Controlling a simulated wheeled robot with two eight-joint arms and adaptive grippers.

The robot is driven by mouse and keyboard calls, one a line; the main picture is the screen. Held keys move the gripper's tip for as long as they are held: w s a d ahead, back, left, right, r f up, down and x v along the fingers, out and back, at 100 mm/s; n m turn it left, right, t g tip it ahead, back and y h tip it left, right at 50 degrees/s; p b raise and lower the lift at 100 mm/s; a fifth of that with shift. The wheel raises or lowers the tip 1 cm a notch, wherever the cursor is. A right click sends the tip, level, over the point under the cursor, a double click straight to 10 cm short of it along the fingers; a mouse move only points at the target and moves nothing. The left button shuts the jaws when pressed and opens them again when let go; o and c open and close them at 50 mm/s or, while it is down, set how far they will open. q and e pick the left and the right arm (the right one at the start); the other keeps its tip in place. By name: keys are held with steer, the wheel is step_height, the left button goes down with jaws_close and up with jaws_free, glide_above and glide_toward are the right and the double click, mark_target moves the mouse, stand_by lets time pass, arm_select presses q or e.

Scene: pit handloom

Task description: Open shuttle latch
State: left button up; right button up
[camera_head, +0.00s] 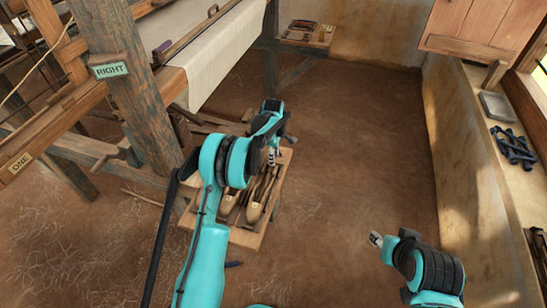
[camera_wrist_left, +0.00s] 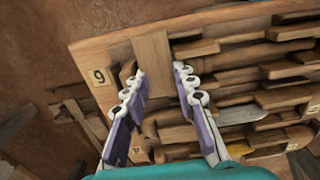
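Wooden boat-shaped shuttles (camera_head: 256,205) lie on a low wooden tray (camera_head: 245,238) in the middle of the head view. My left gripper (camera_head: 273,152) is above the tray's far part, pointing down.
The loom post with the RIGHT label (camera_head: 110,70) stands left of the tray, with white cloth (camera_head: 225,50) behind it. A ledge (camera_head: 490,150) with dark tools (camera_head: 513,147) runs along the right wall. The floor between is clear.

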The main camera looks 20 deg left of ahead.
arm_select(q)
steer(key=shift+r, duration=4)
steer(key=shift+s+r, duration=0.1)
steer(key=shift+r, duration=0.15)
steer(key=s+d+r+m+t, duration=0.2)
steer(key=s+r+m+t, duration=0.2)
steer(key=s+r+m, duration=0.95)
steer(key=s+m+t, duration=0.3)
steer(key=s+m, duration=0.1)
steer(key=s, duration=1.8)
steer(key=shift+s+d+f, duration=0.3)
steer(key=shift+s, duration=0.05)
